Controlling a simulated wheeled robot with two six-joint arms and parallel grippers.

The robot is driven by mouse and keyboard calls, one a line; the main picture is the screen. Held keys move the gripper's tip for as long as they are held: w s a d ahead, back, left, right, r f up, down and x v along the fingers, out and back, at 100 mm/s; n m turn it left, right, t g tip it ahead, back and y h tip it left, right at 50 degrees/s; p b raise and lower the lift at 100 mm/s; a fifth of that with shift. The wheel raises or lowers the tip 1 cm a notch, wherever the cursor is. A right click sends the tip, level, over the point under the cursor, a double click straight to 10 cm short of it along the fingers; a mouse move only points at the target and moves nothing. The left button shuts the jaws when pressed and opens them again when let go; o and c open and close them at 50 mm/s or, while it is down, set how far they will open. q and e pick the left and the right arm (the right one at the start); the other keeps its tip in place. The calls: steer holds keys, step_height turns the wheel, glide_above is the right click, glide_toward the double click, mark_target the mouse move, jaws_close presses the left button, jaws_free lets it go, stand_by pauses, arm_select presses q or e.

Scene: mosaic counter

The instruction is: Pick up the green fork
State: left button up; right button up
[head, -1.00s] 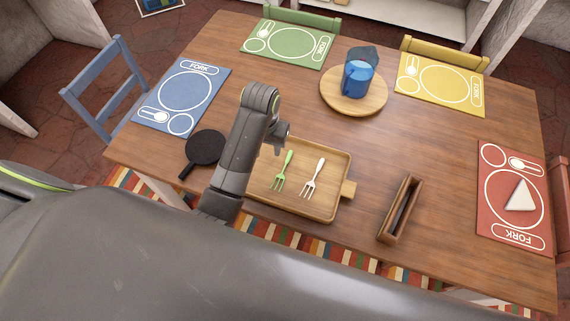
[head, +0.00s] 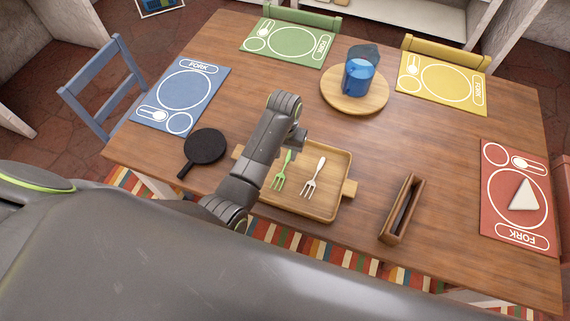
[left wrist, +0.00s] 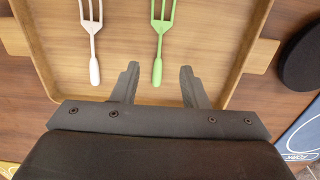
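The green fork (head: 281,177) lies in a wooden tray (head: 325,207), beside a white fork (head: 313,180). In the left wrist view the green fork (left wrist: 158,62) points its handle end toward my left gripper (left wrist: 158,82). That gripper is open, with its two fingers apart on either side of the line of the handle and nothing between them. In the head view my left gripper (head: 291,142) is over the far side of the tray, past the handle end of the green fork. The white fork also shows in the left wrist view (left wrist: 92,45). My right gripper is not in view.
A black round pan-like item (head: 205,147) lies left of the tray. A narrow wooden box (head: 388,234) stands to the right. A round board (head: 372,101) with a blue mug (head: 358,78) is farther back. Placemats lie around the table edges.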

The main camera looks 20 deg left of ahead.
mark_target(284, 165)
arm_select(q)
steer(key=shift+s+f+p, duration=0.1)
steer(key=shift+f+p, duration=0.25)
steer(key=shift+f, duration=2.95)
steer(key=shift+c, duration=0.3)
jaws_close()
